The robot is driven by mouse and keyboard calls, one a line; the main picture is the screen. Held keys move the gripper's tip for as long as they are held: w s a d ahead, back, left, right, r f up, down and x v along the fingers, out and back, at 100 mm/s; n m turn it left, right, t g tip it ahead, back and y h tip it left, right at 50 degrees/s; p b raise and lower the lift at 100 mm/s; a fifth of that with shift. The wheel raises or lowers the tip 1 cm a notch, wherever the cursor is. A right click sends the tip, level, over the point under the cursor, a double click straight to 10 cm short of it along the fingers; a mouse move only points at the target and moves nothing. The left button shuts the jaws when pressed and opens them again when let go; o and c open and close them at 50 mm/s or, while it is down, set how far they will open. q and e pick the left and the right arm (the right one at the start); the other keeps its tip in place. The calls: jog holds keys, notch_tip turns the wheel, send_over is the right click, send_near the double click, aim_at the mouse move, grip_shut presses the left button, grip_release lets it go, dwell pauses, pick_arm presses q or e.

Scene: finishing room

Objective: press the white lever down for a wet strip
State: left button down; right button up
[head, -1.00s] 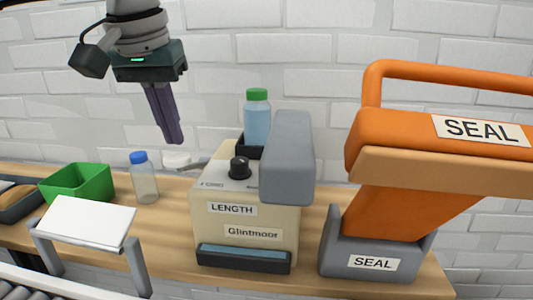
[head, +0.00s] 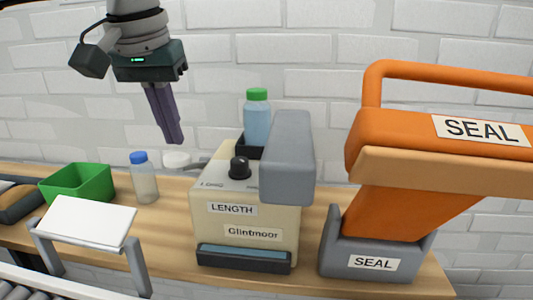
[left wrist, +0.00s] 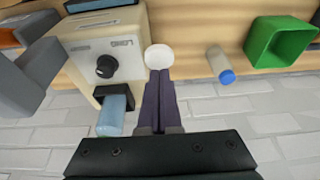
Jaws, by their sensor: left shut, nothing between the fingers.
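The white lever's round pad (head: 177,160) sticks out from the left side of the cream machine (head: 208,231) labelled LENGTH and Glintmoor. It also shows in the left wrist view (left wrist: 158,57), just beyond my fingertips. My left gripper (head: 174,142) points down with its purple fingers together, empty. Its tips are just above the pad in the head view; I cannot tell whether they touch it. The fingers also show in the left wrist view (left wrist: 158,75). A dark dial (head: 240,168) sits on the machine's top. A dark blue slot (head: 243,252) is at its front. My right gripper is out of view.
A blue-capped bottle (head: 144,178) and a green bin (head: 78,183) stand left of the machine. A green-capped bottle (head: 257,118) sits behind the dial. A large orange SEAL press (head: 400,205) stands to the right. A white panel (head: 88,222) stands at the front left.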

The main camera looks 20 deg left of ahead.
aim_at(171, 160)
pick_arm(q)
jog(key=shift+f, duration=0.1)
jog(key=shift+f+b, duration=0.7)
jog(key=shift+f, duration=0.3)
jog(key=shift+s+f, duration=0.1)
jog(key=shift+f, duration=0.25)
jog(key=shift+f+b, duration=0.15)
jog(key=shift+b, duration=0.2)
jog(key=shift+s+d+f, duration=0.1)
jog(key=shift+s+f, duration=0.15)
jog(key=shift+f, duration=0.1)
jog(key=shift+f+b, duration=0.15)
jog(key=shift+b, duration=0.15)
jog(key=shift+s+f, duration=0.2)
jog(key=shift+f, duration=0.15)
jog(key=shift+f+b, duration=0.1)
jog(key=shift+b, duration=0.2)
